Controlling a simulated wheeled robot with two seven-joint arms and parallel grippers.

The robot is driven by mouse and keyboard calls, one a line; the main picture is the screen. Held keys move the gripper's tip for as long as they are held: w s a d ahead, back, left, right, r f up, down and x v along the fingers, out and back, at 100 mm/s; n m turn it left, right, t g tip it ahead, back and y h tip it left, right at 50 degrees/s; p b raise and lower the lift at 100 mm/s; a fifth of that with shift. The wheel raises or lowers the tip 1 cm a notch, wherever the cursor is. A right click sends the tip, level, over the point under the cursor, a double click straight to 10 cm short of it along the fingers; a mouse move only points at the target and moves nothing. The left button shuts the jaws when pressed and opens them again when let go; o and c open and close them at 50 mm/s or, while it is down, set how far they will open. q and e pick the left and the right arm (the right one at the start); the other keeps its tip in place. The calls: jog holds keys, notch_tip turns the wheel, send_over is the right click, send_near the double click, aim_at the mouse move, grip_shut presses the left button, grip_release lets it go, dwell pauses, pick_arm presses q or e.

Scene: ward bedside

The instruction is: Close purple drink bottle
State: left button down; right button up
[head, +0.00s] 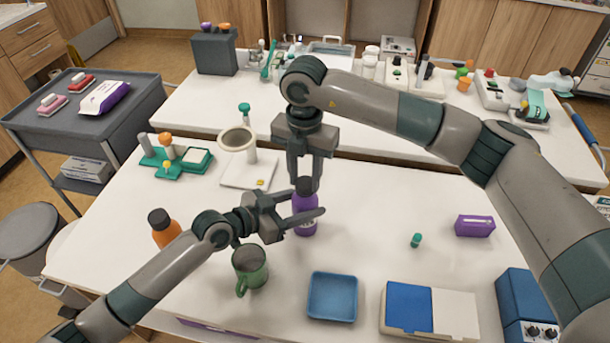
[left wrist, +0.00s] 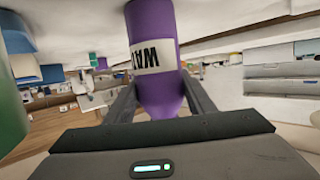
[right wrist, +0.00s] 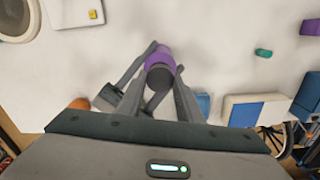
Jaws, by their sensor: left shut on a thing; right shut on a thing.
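The purple drink bottle (head: 305,216) stands upright on the white table, with a dark cap (head: 306,185) on its top. My left gripper (head: 305,211) is shut around the bottle's body from the left. The left wrist view shows the purple body and its white label (left wrist: 153,57) between the fingers. My right gripper (head: 305,178) points down from above and is shut on the dark cap. The right wrist view shows the cap (right wrist: 160,77) between its fingertips, with the purple body behind it. Whether the cap is fully seated is hidden by the fingers.
A green mug (head: 250,268) and an orange bottle (head: 163,230) stand near my left arm. A blue tray (head: 332,297) lies in front. A small green cap-like piece (head: 416,240) and a purple box (head: 475,226) lie to the right. The table between is clear.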

jog(key=m, duration=0.7)
jog(key=shift+m, duration=0.3)
jog(key=m, duration=0.6)
jog(key=shift+w+m, duration=0.1)
jog(key=shift+m, duration=0.3)
jog(key=o, duration=1)
jog(key=shift+r, duration=2.25)
jog(key=shift+n, duration=0.4)
jog(key=shift+c, duration=0.4)
